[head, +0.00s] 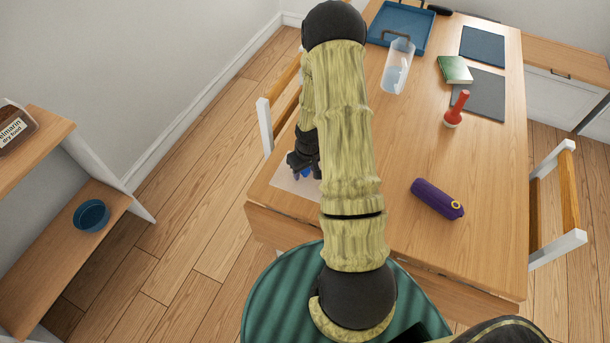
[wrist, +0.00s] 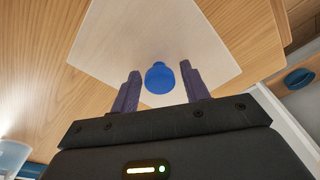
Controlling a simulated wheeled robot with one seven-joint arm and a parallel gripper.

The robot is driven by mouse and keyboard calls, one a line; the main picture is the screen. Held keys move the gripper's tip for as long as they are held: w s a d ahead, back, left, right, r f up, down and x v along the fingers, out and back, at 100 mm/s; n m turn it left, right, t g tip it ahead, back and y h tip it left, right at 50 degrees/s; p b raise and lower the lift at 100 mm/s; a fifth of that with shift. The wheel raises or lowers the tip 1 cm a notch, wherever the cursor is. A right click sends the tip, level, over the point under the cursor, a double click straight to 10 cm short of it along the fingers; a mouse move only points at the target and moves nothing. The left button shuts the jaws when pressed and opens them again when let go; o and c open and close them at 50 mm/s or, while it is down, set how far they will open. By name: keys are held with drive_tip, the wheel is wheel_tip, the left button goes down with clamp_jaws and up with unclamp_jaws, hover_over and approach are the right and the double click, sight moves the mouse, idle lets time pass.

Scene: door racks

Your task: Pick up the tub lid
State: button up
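A small blue round piece with a narrower knob-like top (wrist: 158,78) is on a pale square mat (wrist: 150,40). It is the only lid-like thing near my gripper; I cannot tell for sure that it is the tub lid. My gripper (wrist: 160,68) is open, with one dark finger to each side of the blue piece and a gap on both sides. In the head view my gripper (head: 303,168) is low over the table's near left corner, partly hidden by my arm. Only a bit of blue shows beneath it there.
A shelf at left holds a blue bowl (head: 91,215) and a food tub (head: 14,128).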

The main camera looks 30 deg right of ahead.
drive_tip(key=c, duration=0.7)
drive_tip(key=shift+r, duration=0.1)
drive_tip(key=shift+c, duration=0.2)
wheel_tip(320, 180, up, 10)
drive_tip(key=shift+f, duration=0.1)
